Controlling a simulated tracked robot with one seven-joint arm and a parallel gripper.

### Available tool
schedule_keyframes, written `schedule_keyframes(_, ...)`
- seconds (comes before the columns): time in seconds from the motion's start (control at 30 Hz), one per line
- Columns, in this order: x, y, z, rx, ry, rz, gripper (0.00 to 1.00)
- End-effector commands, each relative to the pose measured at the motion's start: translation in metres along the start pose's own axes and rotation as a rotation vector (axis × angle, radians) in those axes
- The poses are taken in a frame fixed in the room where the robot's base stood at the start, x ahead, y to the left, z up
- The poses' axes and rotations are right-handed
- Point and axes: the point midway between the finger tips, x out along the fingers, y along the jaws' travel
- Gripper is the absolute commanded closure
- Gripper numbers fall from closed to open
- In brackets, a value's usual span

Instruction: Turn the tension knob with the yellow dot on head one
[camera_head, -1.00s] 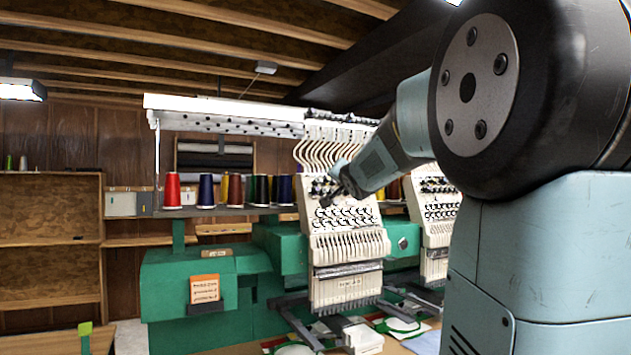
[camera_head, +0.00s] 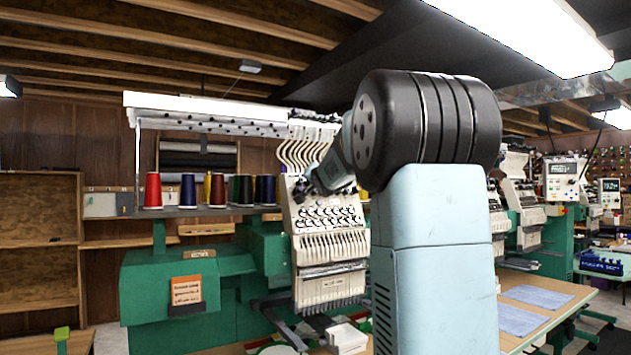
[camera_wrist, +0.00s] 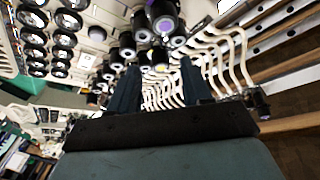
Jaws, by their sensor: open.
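The embroidery head (camera_head: 328,245) nearest in the head view is cream, with rows of black-and-silver tension knobs on its upper face. My gripper (camera_head: 304,189) is at the upper left of these knobs, partly hidden by its own wrist. In the wrist view my gripper (camera_wrist: 160,72) is open, with two dark fingers apart. A dark knob with a small yellow dot (camera_wrist: 161,67) shows between the fingertips; contact cannot be told. Other dark knobs stand close around it, one with a purple dot (camera_wrist: 165,26).
Curved cream thread arms (camera_wrist: 225,60) run close beside and behind the fingers. Coloured thread cones (camera_head: 153,191) stand on a shelf left of the head. A green machine body (camera_head: 150,285) is below. More machines (camera_head: 525,215) stand at the right.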

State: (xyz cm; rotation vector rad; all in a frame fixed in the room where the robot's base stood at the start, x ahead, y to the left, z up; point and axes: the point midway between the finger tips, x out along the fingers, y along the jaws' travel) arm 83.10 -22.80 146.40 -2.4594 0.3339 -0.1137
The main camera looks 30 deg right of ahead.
Motion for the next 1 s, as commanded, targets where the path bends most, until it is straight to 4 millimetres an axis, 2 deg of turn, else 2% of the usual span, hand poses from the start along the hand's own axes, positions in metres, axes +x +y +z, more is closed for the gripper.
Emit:
schedule_keyframes(0.2, 0.0113, -0.0001, 0.0003, 0.0, 0.0, 0.0, 0.52)
schedule_keyframes(0.47, 0.0121, 0.0003, -0.0003, 0.0, 0.0, 0.0, 0.52)
schedule_keyframes(1.0, 0.0118, 0.0011, -0.0007, 0.0, 0.001, 0.001, 1.0)
